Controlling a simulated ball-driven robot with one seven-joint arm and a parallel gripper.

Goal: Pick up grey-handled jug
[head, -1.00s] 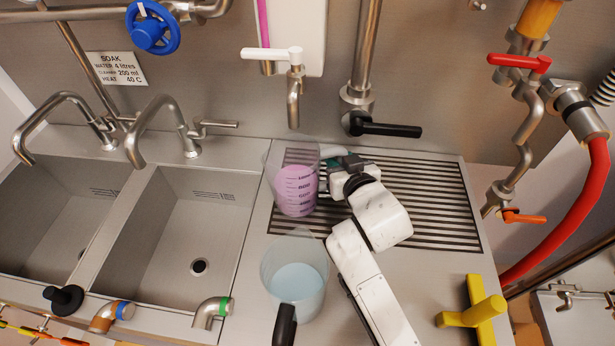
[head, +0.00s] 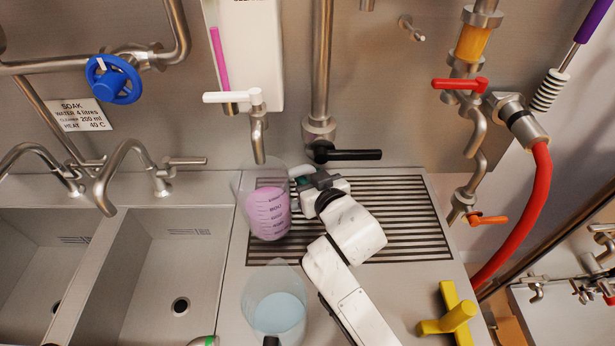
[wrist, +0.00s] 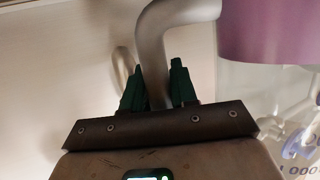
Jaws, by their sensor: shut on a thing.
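The grey-handled jug (head: 265,205) is clear, with measuring marks and pink-purple liquid. It looks upright at the left end of the slatted drain rack (head: 395,215); I cannot tell whether its base touches the rack. My gripper (head: 306,180) is at the jug's right side, around its handle. In the wrist view, the green fingers of my gripper (wrist: 155,80) are shut on the grey handle (wrist: 152,50), with the purple liquid at upper right. In the head view my gripper and wrist mostly hide the handle.
A second jug (head: 275,305) with pale blue liquid stands in front, left of my forearm. A white-handled tap (head: 258,130) hangs just above the held jug. A black lever (head: 350,155) is behind the rack. Sinks (head: 165,260) lie left; a yellow fitting (head: 455,315) stands front right.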

